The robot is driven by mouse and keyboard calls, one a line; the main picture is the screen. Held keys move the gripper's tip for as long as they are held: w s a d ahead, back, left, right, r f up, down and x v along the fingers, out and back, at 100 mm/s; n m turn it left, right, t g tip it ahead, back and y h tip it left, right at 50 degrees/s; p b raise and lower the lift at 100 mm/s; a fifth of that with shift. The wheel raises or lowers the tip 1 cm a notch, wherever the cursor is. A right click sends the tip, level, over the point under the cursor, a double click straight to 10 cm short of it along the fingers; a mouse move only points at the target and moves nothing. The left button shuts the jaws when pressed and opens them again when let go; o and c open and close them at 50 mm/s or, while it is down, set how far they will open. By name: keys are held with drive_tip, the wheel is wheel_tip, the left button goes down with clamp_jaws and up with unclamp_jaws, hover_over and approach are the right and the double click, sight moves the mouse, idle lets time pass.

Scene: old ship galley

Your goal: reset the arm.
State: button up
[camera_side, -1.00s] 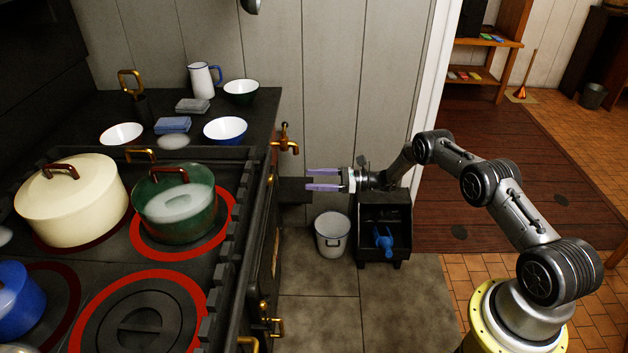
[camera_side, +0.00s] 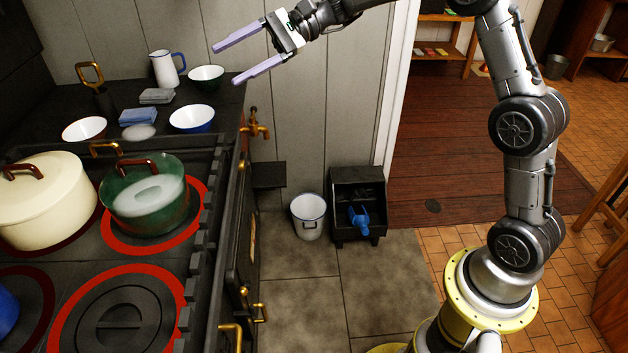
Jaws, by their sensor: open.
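My gripper (camera_side: 247,62) is in the upper middle of the side view, at the end of my raised arm. Its two lilac fingers are spread apart and point left and slightly down. Nothing is between them. The gripper is in the air in front of the grey panelled wall, to the right of the worktop's bowls and jug as seen in the picture. My arm rises from its yellow base at the lower right and bends over at the top edge, where part of it is cut off.
The black stove (camera_side: 199,300) at left carries a cream pot (camera_side: 45,215) and a green pot (camera_side: 120,205). Bowls, a white jug (camera_side: 164,70) and a blue sponge (camera_side: 138,117) sit behind. A white bucket (camera_side: 308,222) and black coal box (camera_side: 347,238) stand on the floor. The tiled floor's middle is clear.

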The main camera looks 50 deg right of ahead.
drive_tip(key=s+a+r+n+h, duration=0.1)
drive_tip(key=s+n+h, duration=0.1)
drive_tip(key=s, duration=0.6)
drive_tip(key=s+a+r+n+g+h, duration=0.1)
drive_tip(key=s+n+h, duration=0.1)
drive_tip(key=s, duration=0.5)
drive_tip(key=s+a+r+n+h, duration=0.1)
drive_tip(key=s+n+h, duration=0.15)
drive_tip(key=s, duration=0.55)
drive_tip(key=s+d+f+n+t+h, duration=0.1)
drive_tip(key=s+d+f+n+h, duration=0.6)
drive_tip(key=s+d+f, duration=0.4)
drive_tip(key=s+d, duration=0.1)
drive_tip(key=s, duration=0.2)
drive_tip(key=shift+f, duration=0.2)
